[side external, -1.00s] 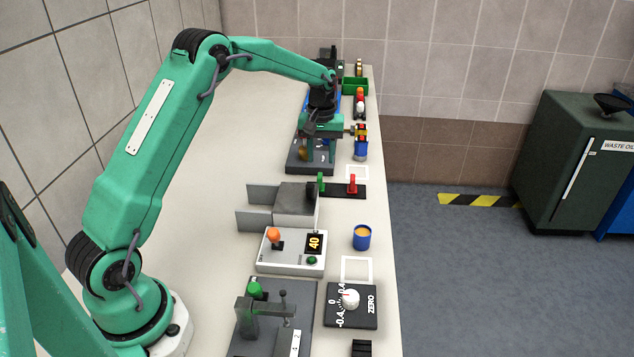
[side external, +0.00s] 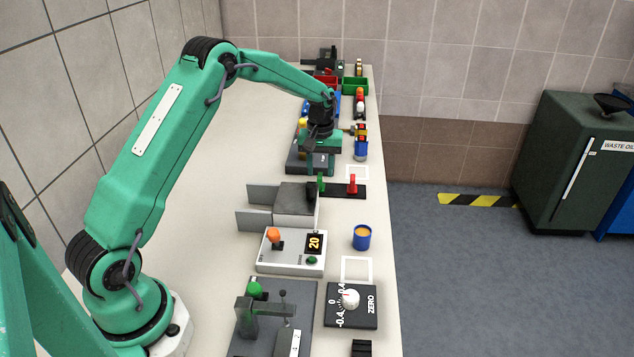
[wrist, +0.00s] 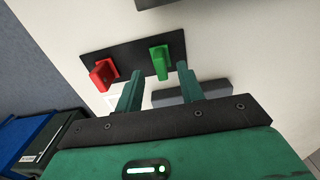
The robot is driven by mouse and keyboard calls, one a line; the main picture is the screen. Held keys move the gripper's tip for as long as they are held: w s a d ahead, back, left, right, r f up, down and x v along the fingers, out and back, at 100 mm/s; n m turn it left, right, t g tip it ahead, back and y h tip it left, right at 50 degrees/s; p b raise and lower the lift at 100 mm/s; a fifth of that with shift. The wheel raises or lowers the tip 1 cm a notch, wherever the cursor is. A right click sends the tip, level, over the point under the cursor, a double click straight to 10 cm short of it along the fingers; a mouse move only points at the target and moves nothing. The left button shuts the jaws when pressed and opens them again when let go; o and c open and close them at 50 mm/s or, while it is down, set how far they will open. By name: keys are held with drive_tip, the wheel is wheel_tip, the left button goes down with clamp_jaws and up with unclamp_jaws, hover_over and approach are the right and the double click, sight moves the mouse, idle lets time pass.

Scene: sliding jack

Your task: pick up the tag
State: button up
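I cannot make out a thing that is clearly the tag in either view. My gripper (wrist: 160,80) shows two green fingers standing apart with nothing seen between them. In the side view my gripper (side external: 315,162) points down over the bench, just beyond the black plate (side external: 338,190) with the green handle (side external: 321,183) and red handle (side external: 352,185). In the wrist view the green handle (wrist: 159,62) and red handle (wrist: 103,74) lie beyond the fingertips. My gripper hides part of the bench beneath it.
The blue cup (side external: 362,238), grey block (side external: 295,200) and white control box (side external: 290,248), its display reading 20, stand nearer the camera. A black dial plate (side external: 362,312) is at the front. The green bin (side external: 355,86) is at the far end. The bench's left side is clear.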

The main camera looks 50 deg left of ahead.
sight(320, 175)
drive_tip(key=shift+f, duration=1.75)
clamp_jaws()
